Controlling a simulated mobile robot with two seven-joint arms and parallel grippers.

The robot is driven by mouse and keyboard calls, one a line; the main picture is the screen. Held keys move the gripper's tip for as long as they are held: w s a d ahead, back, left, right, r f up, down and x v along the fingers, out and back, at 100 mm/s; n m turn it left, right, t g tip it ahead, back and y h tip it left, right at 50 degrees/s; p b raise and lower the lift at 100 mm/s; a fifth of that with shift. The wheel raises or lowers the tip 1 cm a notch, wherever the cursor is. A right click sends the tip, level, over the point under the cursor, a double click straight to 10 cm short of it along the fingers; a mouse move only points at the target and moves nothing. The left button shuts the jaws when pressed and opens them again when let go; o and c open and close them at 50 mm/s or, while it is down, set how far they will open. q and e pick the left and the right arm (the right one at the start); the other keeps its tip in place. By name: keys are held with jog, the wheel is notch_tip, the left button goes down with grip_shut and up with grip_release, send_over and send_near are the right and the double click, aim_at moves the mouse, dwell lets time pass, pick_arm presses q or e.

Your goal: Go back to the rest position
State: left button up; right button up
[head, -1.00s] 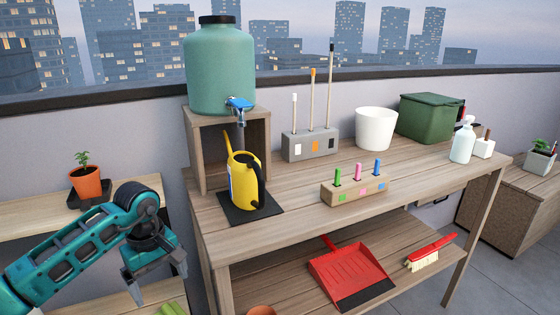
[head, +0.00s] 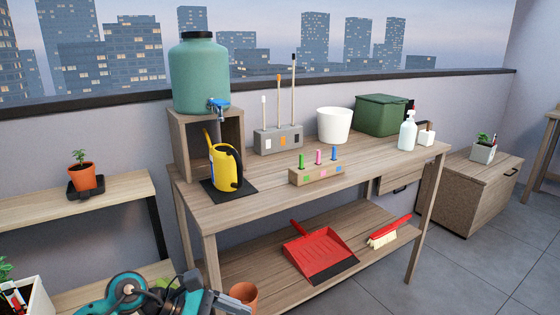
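My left arm shows at the bottom of the head view, folded low in front of the bench. My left gripper (head: 232,300) is at the lower edge of the picture, beside a terracotta pot; its fingers are too unclear to tell open from shut. It is well below the wooden workbench (head: 280,195) and apart from the things on the bench top. My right arm and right gripper are not in view.
On the bench stand a yellow watering can (head: 226,168), a teal water barrel (head: 199,77), a tool block (head: 278,138), a white bucket (head: 334,125) and a green bin (head: 380,115). A red dustpan (head: 318,252) and brush (head: 386,234) lie on the lower shelf.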

pick_arm(q)
jog(key=d+r+n+t+h, duration=0.4)
jog(key=r+n+t+h, duration=0.4)
jog(key=n, duration=0.8)
jog(key=s+a+f+n+t+y, duration=0.1)
jog(key=a+f+n+t+y, duration=0.5)
jog(key=n, duration=0.8)
jog(key=s+a+f+n+t+y, duration=0.1)
jog(key=a+f+n+y, duration=0.2)
jog(key=n+y, duration=0.75)
jog(key=s+a+f+n+g, duration=0.1)
jog(key=s+f+n+g, duration=0.4)
jog(key=s+f+n, duration=0.55)
jog(key=a+r+n+p, duration=0.1)
jog(key=a+r+p, duration=0.2)
jog(key=r+p, duration=1)
jog(key=y+p, duration=0.1)
jog(key=p, duration=0.2)
jog(key=shift+w+a+n, duration=0.15)
jog(key=shift+w+n, duration=0.1)
jog(key=shift+n, duration=0.15)
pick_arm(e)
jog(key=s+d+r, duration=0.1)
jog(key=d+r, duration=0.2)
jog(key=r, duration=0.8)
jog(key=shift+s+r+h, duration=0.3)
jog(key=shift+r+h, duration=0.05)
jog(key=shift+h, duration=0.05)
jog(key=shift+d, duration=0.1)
